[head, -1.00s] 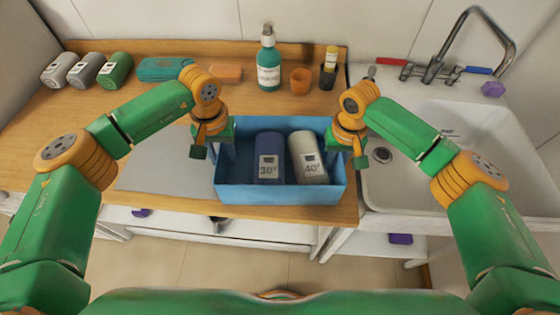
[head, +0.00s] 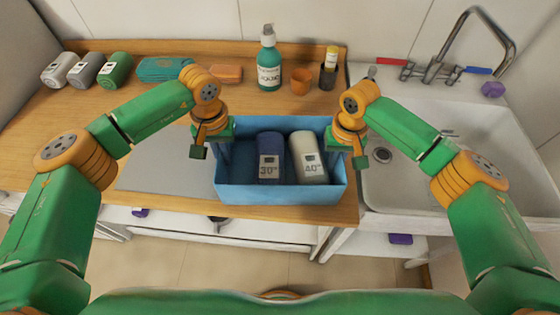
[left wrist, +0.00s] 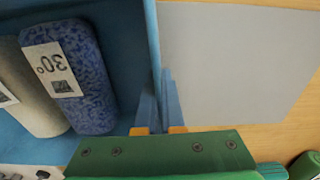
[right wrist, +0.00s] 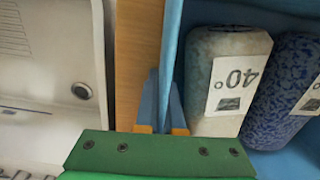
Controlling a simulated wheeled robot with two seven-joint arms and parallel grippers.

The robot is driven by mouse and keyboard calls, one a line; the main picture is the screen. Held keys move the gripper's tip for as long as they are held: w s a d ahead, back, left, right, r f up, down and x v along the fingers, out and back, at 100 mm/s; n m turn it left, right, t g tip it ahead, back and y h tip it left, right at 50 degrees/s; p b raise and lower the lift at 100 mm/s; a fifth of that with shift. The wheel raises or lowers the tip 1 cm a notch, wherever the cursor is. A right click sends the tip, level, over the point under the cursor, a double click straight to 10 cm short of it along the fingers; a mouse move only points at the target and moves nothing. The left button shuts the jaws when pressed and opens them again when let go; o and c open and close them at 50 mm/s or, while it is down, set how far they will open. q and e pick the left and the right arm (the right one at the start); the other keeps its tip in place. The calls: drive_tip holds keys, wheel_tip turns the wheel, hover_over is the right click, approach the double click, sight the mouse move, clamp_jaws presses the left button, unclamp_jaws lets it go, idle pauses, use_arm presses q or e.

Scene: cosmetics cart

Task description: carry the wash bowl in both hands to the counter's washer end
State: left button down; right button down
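The wash bowl (head: 280,194) is a blue rectangular tub at the counter's front edge, left of the sink. It holds a dark blue bottle marked 30° (head: 269,158) and a pale bottle marked 40° (head: 308,158). My left gripper (head: 222,150) is at the bowl's left wall; in the left wrist view its fingers (left wrist: 158,108) are closed on that wall. My right gripper (head: 340,150) is at the right wall; in the right wrist view its fingers (right wrist: 164,108) are closed on that wall. Whether the bowl's base touches the counter cannot be told.
A bare grey panel (head: 150,172) lies on the wooden counter left of the bowl. Several bottles (head: 85,70), a teal cloth (head: 165,69), a soap pump (head: 269,65) and an orange cup (head: 301,80) stand along the back. The white sink (head: 420,190) and tap are right.

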use_arm(q)
drive_tip(key=shift+r, duration=0.1)
use_arm(e)
drive_tip(key=shift+r, duration=0.1)
idle(0.7)
